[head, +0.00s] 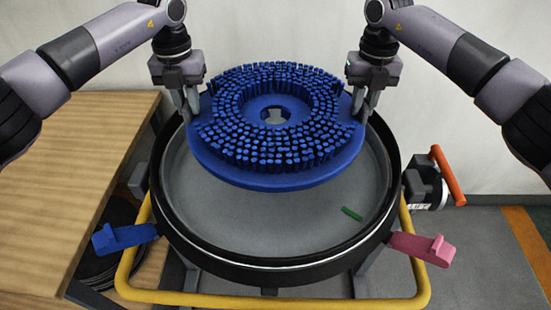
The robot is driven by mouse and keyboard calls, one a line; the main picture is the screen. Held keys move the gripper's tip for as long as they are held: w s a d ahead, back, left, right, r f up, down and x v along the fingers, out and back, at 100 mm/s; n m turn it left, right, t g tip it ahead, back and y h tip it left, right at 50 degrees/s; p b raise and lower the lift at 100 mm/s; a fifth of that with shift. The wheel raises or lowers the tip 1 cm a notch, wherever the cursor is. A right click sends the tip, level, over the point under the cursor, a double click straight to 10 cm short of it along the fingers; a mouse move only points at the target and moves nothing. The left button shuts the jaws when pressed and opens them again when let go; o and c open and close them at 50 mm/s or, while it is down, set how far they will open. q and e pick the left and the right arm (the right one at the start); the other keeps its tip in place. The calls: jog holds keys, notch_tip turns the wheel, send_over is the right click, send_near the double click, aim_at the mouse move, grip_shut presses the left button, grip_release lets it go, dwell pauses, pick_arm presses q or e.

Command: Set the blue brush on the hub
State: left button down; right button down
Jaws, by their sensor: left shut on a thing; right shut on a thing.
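The blue brush (277,181) is a round disc with blue bristles pointing up and a hole in its middle. It is over the round grey pan (270,225) with a black rim. My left gripper (190,104) is shut on the brush's left edge. My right gripper (362,104) is shut on its right edge. Through the centre hole a small grey patch shows; I cannot tell whether it is the hub or the pan floor. The rest of the pan's middle is hidden under the brush.
A small green piece (352,213) lies in the pan at front right. A blue pedal (123,238) and a pink pedal (422,247) stick out from the sides. A yellow bar (270,300) runs along the front. A wooden table (70,190) stands left; an orange handle (447,175) is at right.

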jog(key=shift+f, duration=0.1)
dwell(0.3)
